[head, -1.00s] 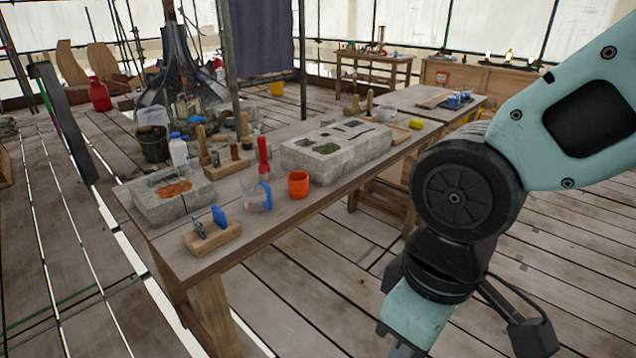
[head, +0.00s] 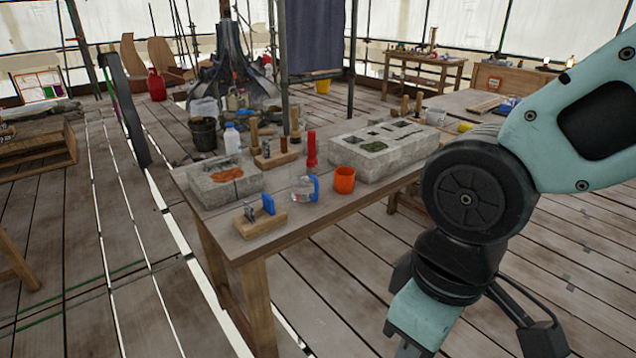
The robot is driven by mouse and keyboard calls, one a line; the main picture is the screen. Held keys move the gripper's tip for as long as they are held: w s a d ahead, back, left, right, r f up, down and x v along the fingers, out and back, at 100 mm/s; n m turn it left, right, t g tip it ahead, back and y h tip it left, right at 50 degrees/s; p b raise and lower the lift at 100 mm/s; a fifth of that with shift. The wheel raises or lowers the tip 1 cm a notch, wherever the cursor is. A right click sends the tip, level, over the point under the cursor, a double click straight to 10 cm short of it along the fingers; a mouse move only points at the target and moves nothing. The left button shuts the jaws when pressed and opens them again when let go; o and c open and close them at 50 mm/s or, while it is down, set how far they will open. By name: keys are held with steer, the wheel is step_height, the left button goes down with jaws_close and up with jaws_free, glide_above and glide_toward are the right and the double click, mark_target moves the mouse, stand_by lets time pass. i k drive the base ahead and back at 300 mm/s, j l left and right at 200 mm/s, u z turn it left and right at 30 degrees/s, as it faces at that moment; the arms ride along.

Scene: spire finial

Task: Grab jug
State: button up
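A clear jug (head: 301,190) with a blue handle stands upright on the wooden workbench (head: 236,245), near its front edge. It is between the small wooden block with blue and grey tools and an orange cup. My gripper (head: 402,346) is at the bottom of the head view, to the right of the bench and well apart from the jug. Its end is cut off by the lower edge, so its fingers do not show clearly.
The orange cup (head: 344,180) is just right of the jug, a red tool (head: 311,150) behind it. The tool block (head: 261,220) is at its left. Stone blocks (head: 384,150) stand on the bench. The plank floor (head: 340,300) in front is clear.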

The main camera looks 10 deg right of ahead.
mark_target(303, 180)
steer(key=i+j+u, duration=0.1)
steer(key=i+j, duration=0.15)
steer(key=i, duration=0.2)
steer(key=i+j+u, duration=0.15)
steer(key=i, duration=0.25)
steer(key=i+j+u, duration=0.1)
steer(key=i, duration=0.35)
